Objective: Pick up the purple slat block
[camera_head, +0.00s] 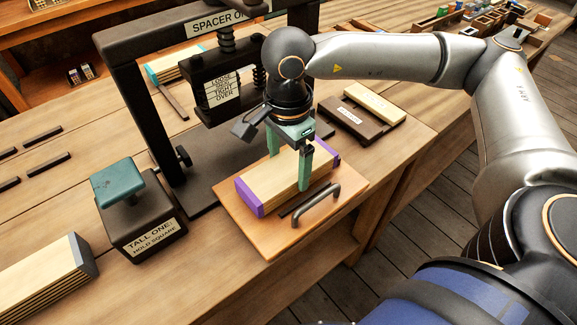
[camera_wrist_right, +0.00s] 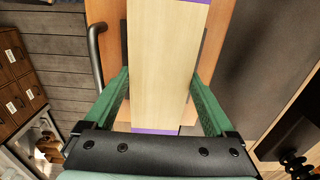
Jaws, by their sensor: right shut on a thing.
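The purple slat block (camera_head: 272,184) is a pale wooden slatted block with purple ends. It rests on, or just over, a wooden board with a dark handle (camera_head: 318,205), in front of the press. My right gripper (camera_head: 288,178) comes down from above with its green fingers on either side of the block's middle and is shut on it. In the right wrist view the block (camera_wrist_right: 165,65) runs lengthwise between the two green fingers (camera_wrist_right: 160,95). I cannot tell whether the block touches the board. My left gripper is not in view.
The black press frame (camera_head: 128,95) with its screw stands behind and left. A dark box labelled "TALL ONE: HOLD SQUARE" (camera_head: 140,222) with a teal top stands left. Another slatted block (camera_head: 45,275) lies at the lower left. A dark tray (camera_head: 345,118) and a pale block (camera_head: 374,103) lie behind right.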

